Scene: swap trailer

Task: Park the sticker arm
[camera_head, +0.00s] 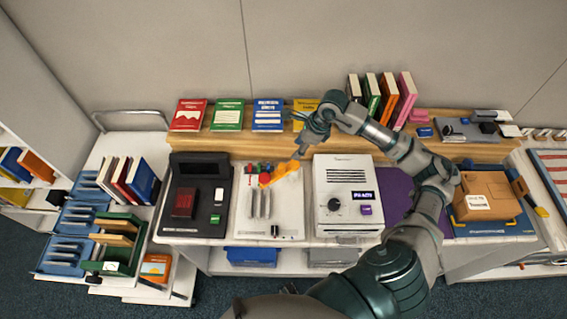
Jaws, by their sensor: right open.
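I take this to be the sticker arm. My right gripper (299,150) reaches in from the right over the back edge of the panel. It is open, with its fingers close to the arm's right end. I cannot tell whether they touch it. My left gripper is not in view.
A black device (178,211) stands left of the panel and a white machine with a dial (345,172) stands right. A cardboard box (487,190) sits further right. Booklets (228,114) and upright books (388,97) line the back shelf. Blue trays and books fill the left cart.

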